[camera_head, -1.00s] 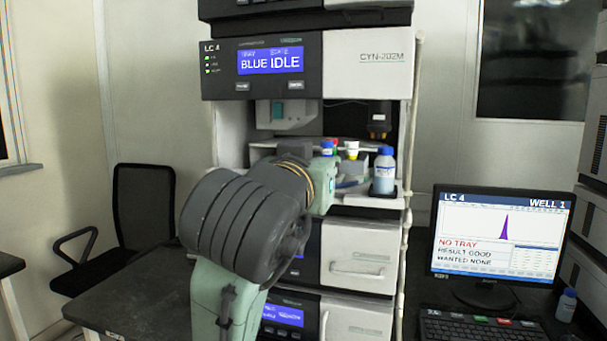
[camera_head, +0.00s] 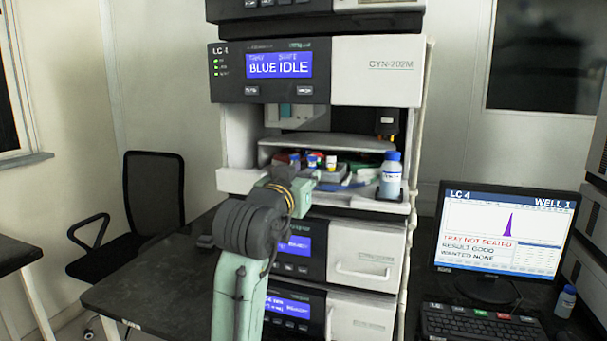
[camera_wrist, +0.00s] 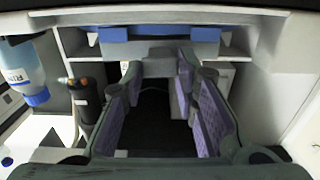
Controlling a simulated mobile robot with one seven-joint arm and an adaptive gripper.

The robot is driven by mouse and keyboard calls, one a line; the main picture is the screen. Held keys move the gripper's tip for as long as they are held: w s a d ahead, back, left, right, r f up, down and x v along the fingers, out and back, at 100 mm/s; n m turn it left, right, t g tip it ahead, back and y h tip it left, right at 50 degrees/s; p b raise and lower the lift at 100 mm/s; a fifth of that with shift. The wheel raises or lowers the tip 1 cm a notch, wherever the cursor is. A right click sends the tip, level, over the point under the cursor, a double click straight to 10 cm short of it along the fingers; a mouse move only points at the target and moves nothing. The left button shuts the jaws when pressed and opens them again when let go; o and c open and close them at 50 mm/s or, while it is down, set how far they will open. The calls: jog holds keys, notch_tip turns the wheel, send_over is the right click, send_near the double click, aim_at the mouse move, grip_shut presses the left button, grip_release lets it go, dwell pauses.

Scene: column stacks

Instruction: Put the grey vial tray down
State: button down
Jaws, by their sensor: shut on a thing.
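The grey vial tray (camera_head: 331,176) is inside the open bay of the LC 4 stack, low over its shelf. Vials with coloured caps (camera_head: 312,161) stand at it, partly hidden by my arm. In the wrist view a grey block (camera_wrist: 165,62), apparently part of the tray, lies between the far ends of my purple-padded fingers. My gripper (camera_wrist: 160,75) is shut on it. The picture does not show clearly whether the tray's underside touches the shelf. The monitor (camera_head: 508,235) reads "TRAY NOT SEATED".
A blue-capped bottle (camera_head: 391,178) stands at the bay's right front; it also shows in the wrist view (camera_wrist: 28,72). Blue pieces (camera_wrist: 150,32) lie beyond the fingers. The bay has side walls and a panel above.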

jog(key=shift+f, duration=0.2)
jog(key=c, duration=1.3)
grip_release()
jog(key=shift+s, duration=0.15)
jog(key=b+v, duration=0.4)
jog(key=v, duration=0.8)
